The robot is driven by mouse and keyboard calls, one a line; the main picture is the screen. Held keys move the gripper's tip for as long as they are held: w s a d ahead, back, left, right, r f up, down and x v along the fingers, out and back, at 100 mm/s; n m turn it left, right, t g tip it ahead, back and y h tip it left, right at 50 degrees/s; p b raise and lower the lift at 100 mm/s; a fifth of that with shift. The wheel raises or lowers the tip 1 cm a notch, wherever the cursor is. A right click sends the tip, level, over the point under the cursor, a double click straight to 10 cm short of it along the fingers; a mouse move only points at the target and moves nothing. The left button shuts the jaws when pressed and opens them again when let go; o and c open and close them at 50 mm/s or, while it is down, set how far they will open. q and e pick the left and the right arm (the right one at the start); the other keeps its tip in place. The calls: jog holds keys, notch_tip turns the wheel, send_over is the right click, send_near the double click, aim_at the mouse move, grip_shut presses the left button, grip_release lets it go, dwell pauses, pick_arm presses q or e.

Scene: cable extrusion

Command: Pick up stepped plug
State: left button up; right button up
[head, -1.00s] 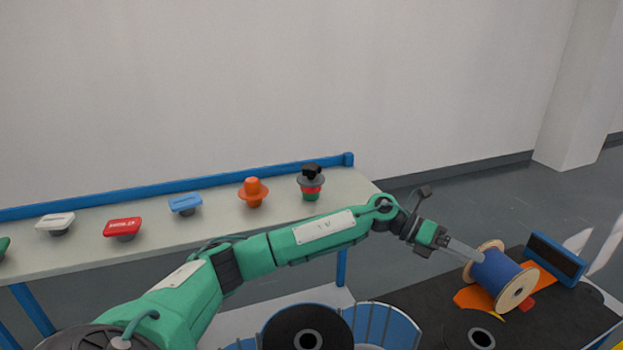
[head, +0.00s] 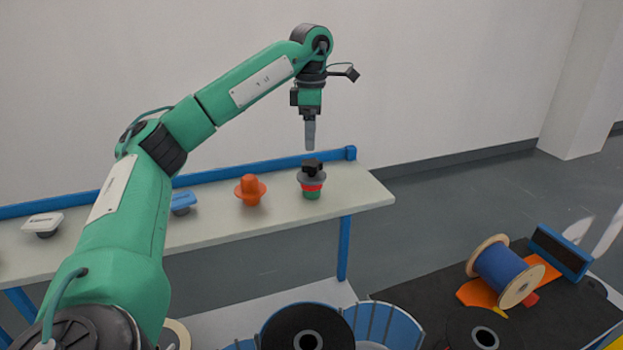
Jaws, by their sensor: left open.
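A stepped piece (head: 312,184) with a black top, grey flange, red band and green base stands upright near the right end of the shelf; it looks like the stepped plug. An orange flanged plug (head: 250,190) stands to its left. My left gripper (head: 310,147) points straight down just above the black top, apart from it as far as I can tell. It is open and empty; its fingers overlap edge-on in this view. My right gripper is out of view.
The pale shelf (head: 365,192) has a blue back rail (head: 349,153). A blue piece (head: 183,202) and a white piece (head: 42,223) stand further left, partly near my arm. A blue spool (head: 500,268) lies on a dark surface at right.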

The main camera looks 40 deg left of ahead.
aim_at(311, 161)
pick_arm(q)
notch_tip(311, 161, down, 8)
jog(key=shift+r+p, duration=0.1)
jog(key=shift+p, duration=0.25)
jog(key=f+p, duration=0.2)
jog(key=f, duration=0.2)
jog(key=shift+s+d+f+p, duration=0.1)
jog(key=shift+d+f+p, duration=0.2)
jog(key=shift+p, duration=0.1)
jog(key=shift+f, duration=0.4)
jog(key=shift+c, duration=0.3)
jog(key=c, duration=0.7)
